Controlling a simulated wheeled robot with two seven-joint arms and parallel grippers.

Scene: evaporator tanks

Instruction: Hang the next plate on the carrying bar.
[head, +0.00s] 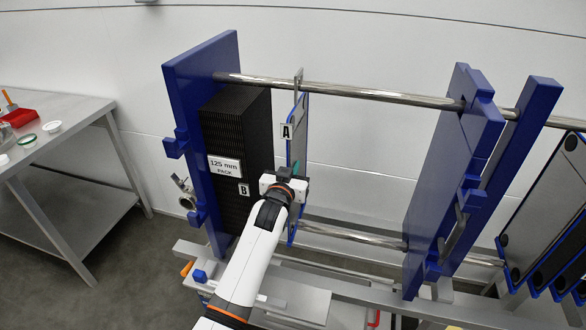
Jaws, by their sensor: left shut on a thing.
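A thin grey plate with a blue edge (301,125) and an "A" label stands upright, seen nearly edge-on, just right of the black plate pack (235,125). The metal hanger at its top (298,80) is at the upper carrying bar (370,93); I cannot tell whether it bears on the bar. My left gripper (290,175) is shut on the plate near its mid-height; the fingertips are partly hidden by the gripper body. The pack carries a "125 mm PACK" sign and a "B" label. My right gripper is out of view.
A blue end frame (200,75) stands left of the pack and a thick blue pressure plate (445,190) to the right. The bar is clear between plate and pressure plate. A lower bar (350,233) runs below. More plates (545,190) lean at far right. A steel table (75,110) stands left.

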